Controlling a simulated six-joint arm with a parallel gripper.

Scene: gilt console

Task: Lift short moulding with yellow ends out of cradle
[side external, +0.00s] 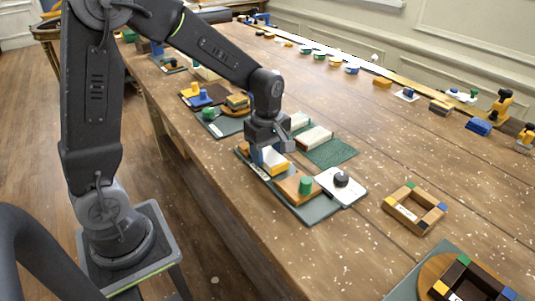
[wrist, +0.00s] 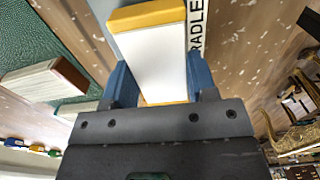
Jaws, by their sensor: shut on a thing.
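The short moulding (wrist: 150,55) is white with yellow ends. It runs lengthwise between my gripper's jaws (wrist: 160,84) in the wrist view, with a blue piece against each long side. In the side view my gripper (side external: 264,150) points down over the moulding (side external: 274,161) and is shut on it. The white label strip reading "RADLE" (wrist: 197,25) lies beside the moulding; it also shows in the side view (side external: 256,168). The cradle itself is mostly hidden under my gripper, so I cannot tell whether the moulding touches it.
A brown block with a green cylinder (side external: 305,186) and a white plate with a black knob (side external: 341,181) stand close in front. A pale moulding (side external: 315,136) lies on a green mat (side external: 332,153) behind. A wooden frame (side external: 414,208) is at right. Bare tabletop lies between.

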